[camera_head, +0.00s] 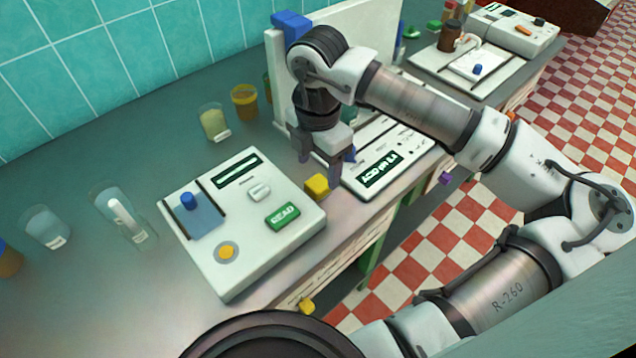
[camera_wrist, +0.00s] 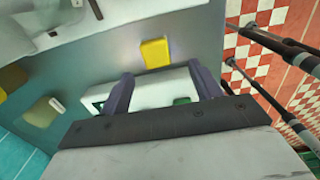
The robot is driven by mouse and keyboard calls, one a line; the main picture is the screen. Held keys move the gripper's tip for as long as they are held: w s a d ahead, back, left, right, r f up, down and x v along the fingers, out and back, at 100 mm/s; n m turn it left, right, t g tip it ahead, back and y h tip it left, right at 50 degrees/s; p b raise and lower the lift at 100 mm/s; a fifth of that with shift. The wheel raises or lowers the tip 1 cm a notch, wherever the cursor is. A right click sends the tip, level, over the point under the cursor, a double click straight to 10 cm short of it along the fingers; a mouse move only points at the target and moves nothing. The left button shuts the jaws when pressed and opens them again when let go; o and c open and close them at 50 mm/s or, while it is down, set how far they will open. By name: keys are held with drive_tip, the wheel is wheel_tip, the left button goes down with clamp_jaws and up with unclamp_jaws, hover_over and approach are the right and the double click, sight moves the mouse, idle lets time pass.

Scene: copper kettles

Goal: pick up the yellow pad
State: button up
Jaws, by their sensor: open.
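The yellow pad (camera_head: 317,186) is a small block on the grey counter, in the gap between two white instruments. In the wrist view the yellow pad (camera_wrist: 155,52) lies just past my fingertips, near the middle, with bare counter around it. My gripper (camera_head: 321,163) points down above the counter, close behind and above the pad in the head view. In the wrist view its two fingers (camera_wrist: 161,80) are spread apart, with nothing held between them. The pad is apart from the fingers there.
A white instrument with a READ label (camera_head: 262,200) stands left of the pad. A white instrument labelled ACID (camera_head: 408,150) stands to its right. Beakers with yellow (camera_head: 214,124) and amber contents (camera_head: 245,101) stand behind. The counter's front edge is close to the pad.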

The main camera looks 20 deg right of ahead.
sight(318, 183)
drive_tip(key=shift+w+d+f+p, duration=0.15)
drive_tip(key=shift+f+p, duration=0.4)
drive_tip(key=shift+f, duration=0.8)
drive_tip(key=shift+w+a+f+p, duration=0.15)
drive_tip(key=shift+f+p, duration=0.35)
drive_tip(key=shift+f, duration=0.85)
drive_tip(key=shift+d, duration=0.1)
drive_tip(key=shift+c, duration=0.4)
drive_tip(key=c, duration=1)
